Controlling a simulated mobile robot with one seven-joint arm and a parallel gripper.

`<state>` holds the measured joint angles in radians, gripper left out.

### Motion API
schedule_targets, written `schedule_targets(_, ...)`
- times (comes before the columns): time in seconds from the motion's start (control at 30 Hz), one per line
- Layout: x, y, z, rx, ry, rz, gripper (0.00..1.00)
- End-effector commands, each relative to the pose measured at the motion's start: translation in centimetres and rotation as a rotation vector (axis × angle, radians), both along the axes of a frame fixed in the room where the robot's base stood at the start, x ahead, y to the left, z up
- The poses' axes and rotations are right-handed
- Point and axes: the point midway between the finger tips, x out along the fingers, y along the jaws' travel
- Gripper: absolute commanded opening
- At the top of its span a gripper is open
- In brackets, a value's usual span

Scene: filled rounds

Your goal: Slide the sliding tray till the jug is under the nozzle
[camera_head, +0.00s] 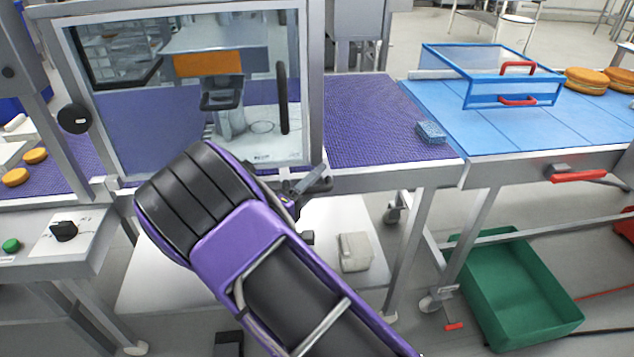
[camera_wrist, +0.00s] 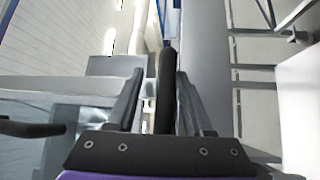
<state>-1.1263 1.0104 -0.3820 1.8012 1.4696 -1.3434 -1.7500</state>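My gripper (camera_head: 318,180) is in front of the lower right corner of the glazed guard door (camera_head: 308,90). In the wrist view my gripper (camera_wrist: 160,73) has its two fingers apart. A dark upright bar (camera_wrist: 166,90) shows between them with gaps on both sides; I cannot tell if it is touched or how far off it is. Behind the glass is a unit with an orange block (camera_head: 208,64) and a dark bracket (camera_head: 221,93) over a grey stand (camera_head: 232,122); I cannot tell if it is the nozzle. I cannot make out the jug or sliding tray.
The door has a black upright handle (camera_head: 282,98). A purple belt (camera_head: 365,120) runs past it to a blue table (camera_head: 590,125) with a blue guard (camera_head: 510,92) and round cakes (camera_head: 586,80). A blue sponge (camera_head: 431,132) lies on the belt. A green crate (camera_head: 515,290) stands on the floor.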

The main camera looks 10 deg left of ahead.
Motion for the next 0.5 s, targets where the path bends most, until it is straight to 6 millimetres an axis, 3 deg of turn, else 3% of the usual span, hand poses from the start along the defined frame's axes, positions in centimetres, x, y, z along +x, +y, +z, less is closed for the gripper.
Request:
schedule_targets(0.27,-0.3,0.1,-0.4,0.0,0.007,0.0,0.52)
schedule_targets(0.5,-3.5,1.9,-0.9,0.0,0.008,0.004,0.52)
